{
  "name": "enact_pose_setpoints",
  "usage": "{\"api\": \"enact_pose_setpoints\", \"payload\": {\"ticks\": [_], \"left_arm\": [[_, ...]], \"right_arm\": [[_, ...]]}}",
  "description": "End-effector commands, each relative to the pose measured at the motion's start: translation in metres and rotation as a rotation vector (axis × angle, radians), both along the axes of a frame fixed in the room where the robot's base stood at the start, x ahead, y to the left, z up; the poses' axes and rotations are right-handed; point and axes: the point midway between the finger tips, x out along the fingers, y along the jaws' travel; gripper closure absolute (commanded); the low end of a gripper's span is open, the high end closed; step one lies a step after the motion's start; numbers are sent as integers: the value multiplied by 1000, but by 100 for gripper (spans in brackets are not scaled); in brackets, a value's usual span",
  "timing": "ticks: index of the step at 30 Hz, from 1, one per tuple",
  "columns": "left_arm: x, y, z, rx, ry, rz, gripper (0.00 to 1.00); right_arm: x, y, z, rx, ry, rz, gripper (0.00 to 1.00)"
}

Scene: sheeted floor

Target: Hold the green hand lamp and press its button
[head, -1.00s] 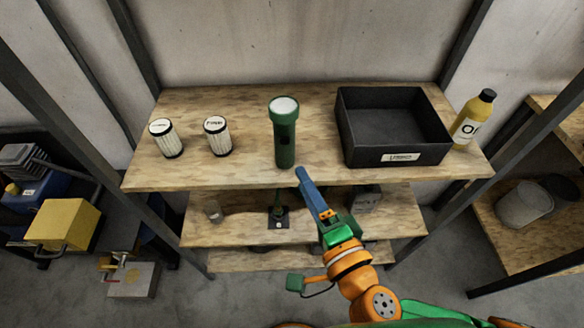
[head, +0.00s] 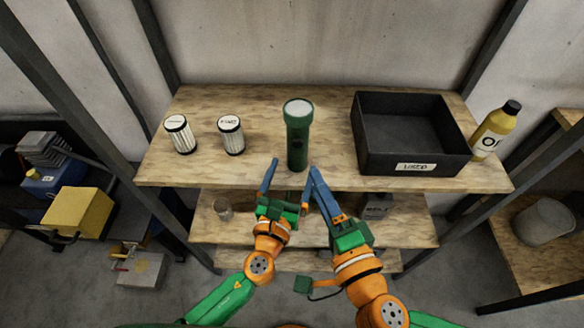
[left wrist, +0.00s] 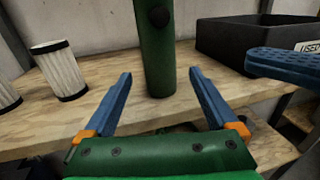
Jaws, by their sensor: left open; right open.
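The green hand lamp (head: 298,135) stands upright near the front edge of the top shelf, its pale lens facing up. In the left wrist view the lamp (left wrist: 157,55) rises between my left gripper's fingers, a little beyond their tips, with a dark round button (left wrist: 159,17) on its near side. My left gripper (head: 288,168) is open and empty, just in front of the lamp. My right gripper (head: 313,180) is at the shelf's front edge, right of the left one. Its blue finger also shows at the right of the left wrist view (left wrist: 285,65).
Two white ribbed filters (head: 181,135) (head: 231,136) stand left of the lamp. A black open bin (head: 413,168) is close on the right, with a yellow bottle (head: 493,132) beyond it. Lower shelves (head: 400,225) lie beneath. The shelf behind the lamp is clear.

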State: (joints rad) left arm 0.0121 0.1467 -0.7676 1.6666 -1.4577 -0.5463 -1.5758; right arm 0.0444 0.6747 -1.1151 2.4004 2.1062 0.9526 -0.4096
Motion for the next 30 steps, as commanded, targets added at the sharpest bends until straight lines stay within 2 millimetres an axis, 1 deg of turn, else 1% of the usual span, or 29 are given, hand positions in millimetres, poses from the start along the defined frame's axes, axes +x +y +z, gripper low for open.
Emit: {"api": "enact_pose_setpoints", "payload": {"ticks": [3,6,9,13,19,20,21,23,24,26,27,29,30], "left_arm": [[23,-5,1,-2,-3,2,8],[41,-9,1,-2,-1,2,8],[55,-12,0,-2,0,1,8],[62,-14,0,-3,2,0,8],[62,-14,0,-3,3,1,8],[62,-14,0,-3,3,1,16],[62,-14,0,-3,3,1,27],[62,-14,0,-3,3,1,43],[62,-14,0,-3,3,1,54],[61,-14,0,-3,3,1,70],[61,-14,0,-3,3,1,81],[61,-14,0,-3,3,1,97],[61,-14,0,-3,3,1,100]], "right_arm": [[0,0,0,0,0,0,50],[0,0,0,0,0,0,50],[0,0,0,0,0,0,50],[0,0,0,0,0,0,50],[0,0,0,0,0,0,50],[0,0,0,0,0,0,50],[0,0,0,0,0,0,50],[0,0,0,0,0,0,50],[0,0,0,0,0,0,50],[0,0,0,0,0,0,50],[0,0,0,0,0,0,50],[0,0,0,0,0,0,50],[0,0,0,0,0,0,50]]}}
